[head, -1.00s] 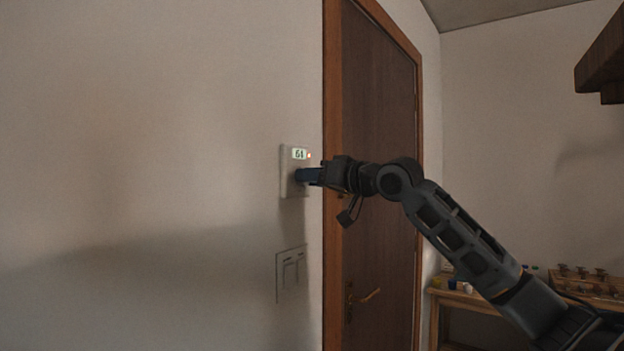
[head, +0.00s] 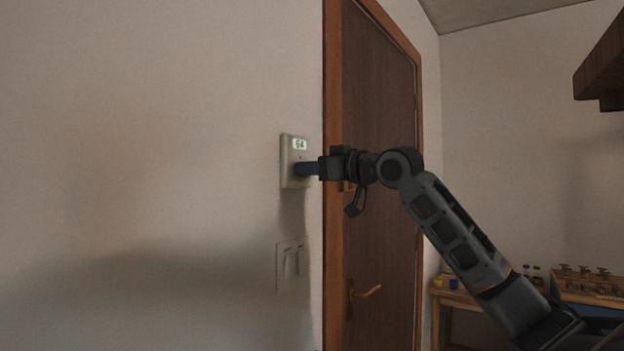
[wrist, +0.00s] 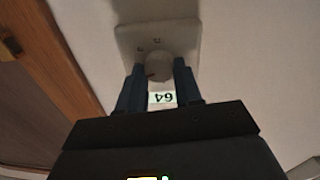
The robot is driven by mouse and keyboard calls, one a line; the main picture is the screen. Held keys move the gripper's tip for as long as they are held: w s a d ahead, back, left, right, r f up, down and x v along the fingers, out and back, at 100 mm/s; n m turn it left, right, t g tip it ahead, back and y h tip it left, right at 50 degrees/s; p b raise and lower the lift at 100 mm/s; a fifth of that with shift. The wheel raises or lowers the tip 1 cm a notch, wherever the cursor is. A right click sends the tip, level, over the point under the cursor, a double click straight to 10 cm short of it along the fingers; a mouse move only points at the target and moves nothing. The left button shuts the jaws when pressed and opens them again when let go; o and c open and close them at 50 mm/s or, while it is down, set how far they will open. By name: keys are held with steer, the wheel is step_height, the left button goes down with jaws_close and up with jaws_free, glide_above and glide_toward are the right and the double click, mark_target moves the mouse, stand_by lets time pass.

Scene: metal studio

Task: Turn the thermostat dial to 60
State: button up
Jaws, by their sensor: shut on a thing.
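The thermostat (head: 287,162) is a pale box on the wall, left of the door frame. Its lit green display (head: 300,144) reads 64. In the wrist view the thermostat (wrist: 183,38) appears upside down, and its display (wrist: 162,98) also reads 64. The round pale dial (wrist: 158,66) sits between the two dark blue fingers of my gripper (wrist: 157,77), which is shut on it. In the head view my gripper (head: 300,169) reaches the thermostat from the right and hides the dial.
A wall switch plate (head: 291,268) is below the thermostat. A closed dark door (head: 375,110) with a lever handle (head: 366,292) stands to the right. A wooden bench (head: 460,297) with small items is at the lower right. The wall to the left is bare.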

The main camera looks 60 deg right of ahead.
steer(key=shift+f+n+b, duration=0.2)
steer(key=shift+n+b, duration=1.45)
steer(key=shift+n, duration=0.75)
steer(key=o, duration=1)
steer(key=shift+r, duration=0.1)
steer(key=shift+o, duration=0.2)
steer(key=shift+s, duration=0.1)
steer(key=s+b, duration=0.1)
steer(key=s, duration=0.6)
steer(key=shift+s+a+f+b, duration=0.2)
steer(key=shift+s+a+b, duration=0.1)
steer(key=shift+a, duration=0.1)
